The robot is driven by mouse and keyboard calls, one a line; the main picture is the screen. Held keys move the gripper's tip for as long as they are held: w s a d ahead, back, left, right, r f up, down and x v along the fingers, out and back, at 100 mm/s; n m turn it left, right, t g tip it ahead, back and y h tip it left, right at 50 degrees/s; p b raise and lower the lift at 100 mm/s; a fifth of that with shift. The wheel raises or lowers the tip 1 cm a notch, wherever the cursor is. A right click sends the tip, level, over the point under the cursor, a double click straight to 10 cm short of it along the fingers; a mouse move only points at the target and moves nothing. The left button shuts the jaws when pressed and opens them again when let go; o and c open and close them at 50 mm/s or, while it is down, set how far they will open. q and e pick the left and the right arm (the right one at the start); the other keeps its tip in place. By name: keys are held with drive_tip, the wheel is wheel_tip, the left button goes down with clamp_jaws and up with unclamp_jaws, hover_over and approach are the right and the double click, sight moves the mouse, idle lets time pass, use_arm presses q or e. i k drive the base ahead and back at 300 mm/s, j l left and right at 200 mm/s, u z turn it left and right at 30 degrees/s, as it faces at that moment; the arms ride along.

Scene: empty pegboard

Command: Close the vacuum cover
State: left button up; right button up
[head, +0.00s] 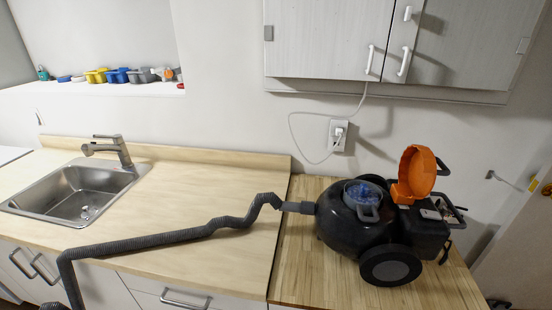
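A black canister vacuum (345,228) stands on the wooden counter at the right. Its orange cover (415,172) is open, tilted up on the rear part of the body. A clear blue-tinted container (362,196) with a grey handle sits exposed in the top, left of the cover. A ribbed grey hose (165,240) runs from the vacuum's left side across the counter and over the front edge. Only small dark tips, apparently my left gripper (50,305) and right gripper (499,303), show at the bottom edge, far from the cover. Their fingers cannot be made out.
A steel sink (78,192) with a faucet (112,150) is at the left. Wall cabinets (330,38) hang above the vacuum, and a cord runs from a wall outlet (338,135). Small coloured items line a ledge (100,90). Counter space behind the hose is clear.

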sight(417, 174)
drive_tip(key=k+l+z, duration=0.1)
drive_tip(key=l+z, duration=0.15)
drive_tip(key=z, duration=0.25)
drive_tip(key=l+z, duration=0.3)
drive_tip(key=z, duration=0.15)
drive_tip(key=k, duration=0.05)
